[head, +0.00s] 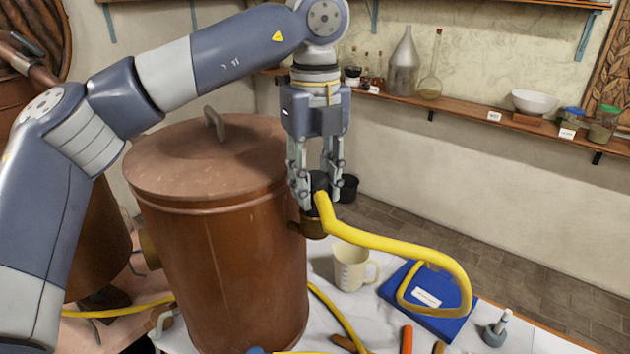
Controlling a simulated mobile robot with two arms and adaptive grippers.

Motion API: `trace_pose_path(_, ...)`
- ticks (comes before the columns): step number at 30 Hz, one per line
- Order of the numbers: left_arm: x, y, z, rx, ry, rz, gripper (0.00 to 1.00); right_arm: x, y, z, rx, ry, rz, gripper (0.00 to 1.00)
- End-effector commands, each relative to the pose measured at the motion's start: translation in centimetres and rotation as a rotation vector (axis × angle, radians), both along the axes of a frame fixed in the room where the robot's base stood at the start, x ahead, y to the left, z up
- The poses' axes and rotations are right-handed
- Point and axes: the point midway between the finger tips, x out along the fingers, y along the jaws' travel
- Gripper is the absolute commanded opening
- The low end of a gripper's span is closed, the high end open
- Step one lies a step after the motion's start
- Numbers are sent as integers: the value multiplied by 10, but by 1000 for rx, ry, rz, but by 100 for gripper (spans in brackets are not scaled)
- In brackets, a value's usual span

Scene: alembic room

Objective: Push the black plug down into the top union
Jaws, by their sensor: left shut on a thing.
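The black plug (319,183) is between the fingers of my left gripper (316,197), which points straight down and is shut on it. A yellow hose (390,243) starts right at the plug and curves off to the right and down. Directly below the fingertips is a brass union (313,228) on the right side of the large copper vessel (215,240). The fingers and hose hide the meeting of plug and union, so I cannot tell how deep the plug sits. My right gripper is not in view.
A measuring jug (351,268) and a blue book (430,308) stand below the hose on the white-covered table. A grey holder (495,331) and tools with orange handles (406,340) lie nearer. A wall shelf (460,109) holds bottles.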

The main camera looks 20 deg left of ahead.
Motion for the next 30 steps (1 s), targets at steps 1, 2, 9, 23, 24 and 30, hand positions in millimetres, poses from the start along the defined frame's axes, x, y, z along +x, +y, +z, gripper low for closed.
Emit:
trace_pose_path(1,0,0,0,0,0,0,5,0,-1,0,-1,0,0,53)
trace_pose_path(2,0,0,0,0,0,0,5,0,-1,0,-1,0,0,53)
trace_pose_path(9,0,0,0,0,0,0,5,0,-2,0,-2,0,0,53)
trace_pose_path(23,0,0,-5,0,0,0,5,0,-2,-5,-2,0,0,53)
trace_pose_path(24,0,0,-5,0,0,0,5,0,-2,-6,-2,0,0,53)
trace_pose_path(30,0,0,-7,-1,-1,0,5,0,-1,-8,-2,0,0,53)
